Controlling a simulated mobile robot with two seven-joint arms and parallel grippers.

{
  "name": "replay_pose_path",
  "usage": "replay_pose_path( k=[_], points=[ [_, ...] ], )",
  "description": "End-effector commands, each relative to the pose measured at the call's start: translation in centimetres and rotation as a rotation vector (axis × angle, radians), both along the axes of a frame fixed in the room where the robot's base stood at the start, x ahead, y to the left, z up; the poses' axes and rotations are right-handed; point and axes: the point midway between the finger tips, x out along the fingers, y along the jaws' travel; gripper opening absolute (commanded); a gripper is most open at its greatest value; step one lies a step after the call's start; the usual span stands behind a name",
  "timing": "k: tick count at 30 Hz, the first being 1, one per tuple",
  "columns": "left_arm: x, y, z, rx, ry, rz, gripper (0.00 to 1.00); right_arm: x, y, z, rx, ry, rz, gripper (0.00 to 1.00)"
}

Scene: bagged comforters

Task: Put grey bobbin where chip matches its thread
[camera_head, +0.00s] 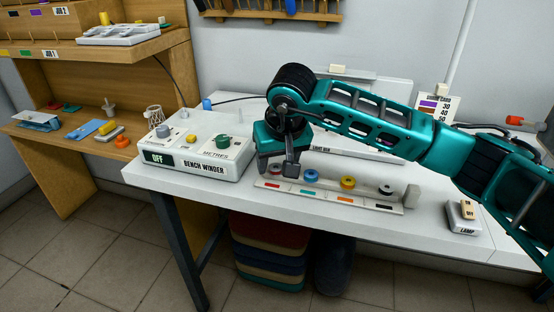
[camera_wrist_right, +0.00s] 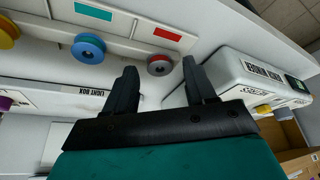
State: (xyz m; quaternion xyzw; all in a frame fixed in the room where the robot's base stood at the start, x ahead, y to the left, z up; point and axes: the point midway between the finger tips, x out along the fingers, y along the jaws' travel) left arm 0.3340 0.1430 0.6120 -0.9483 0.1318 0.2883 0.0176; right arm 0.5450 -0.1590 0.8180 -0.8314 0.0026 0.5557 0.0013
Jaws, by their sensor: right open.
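A pale rail (camera_head: 330,197) on the bench carries a row of bobbins, each behind a coloured chip. A grey bobbin with a reddish centre (camera_wrist_right: 160,65) stands at the left end in the head view, by the red chip (camera_wrist_right: 167,34). A blue bobbin (camera_head: 311,177) is by the teal chip (camera_head: 308,191), a yellow bobbin (camera_head: 348,183) by the orange chip (camera_head: 345,198). Another grey bobbin with a dark centre (camera_head: 386,190) is by the black chip (camera_head: 384,206). My left gripper is out of view.
The bench winder (camera_head: 200,155), reading OFF, stands close left of my right gripper. A light box (camera_wrist_right: 70,92) lies behind the rail, partly hidden by my arm. A lamp switch (camera_head: 464,216) sits at the right. A grey block (camera_head: 411,195) ends the rail.

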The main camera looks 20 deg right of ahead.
Motion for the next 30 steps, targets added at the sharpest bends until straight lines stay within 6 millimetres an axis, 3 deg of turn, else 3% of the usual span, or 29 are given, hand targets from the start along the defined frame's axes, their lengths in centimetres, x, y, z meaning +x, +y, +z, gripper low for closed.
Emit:
replay_pose_path(
  k=[7,18,24,30],
  points=[
    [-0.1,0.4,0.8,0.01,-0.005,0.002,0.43,-0.5,0.0,2.9,0.001,-0.004,0.001,0.55],
    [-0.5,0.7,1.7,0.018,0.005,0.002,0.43,-3.6,0.0,10.2,0.0,-0.003,0.001,0.55],
    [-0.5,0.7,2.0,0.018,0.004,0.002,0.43,-4.4,0.0,12.0,0.0,-0.001,-0.001,0.55],
    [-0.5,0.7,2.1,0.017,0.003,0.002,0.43,-4.6,0.0,12.3,0.001,0.0,0.0,0.55]
  ],
)
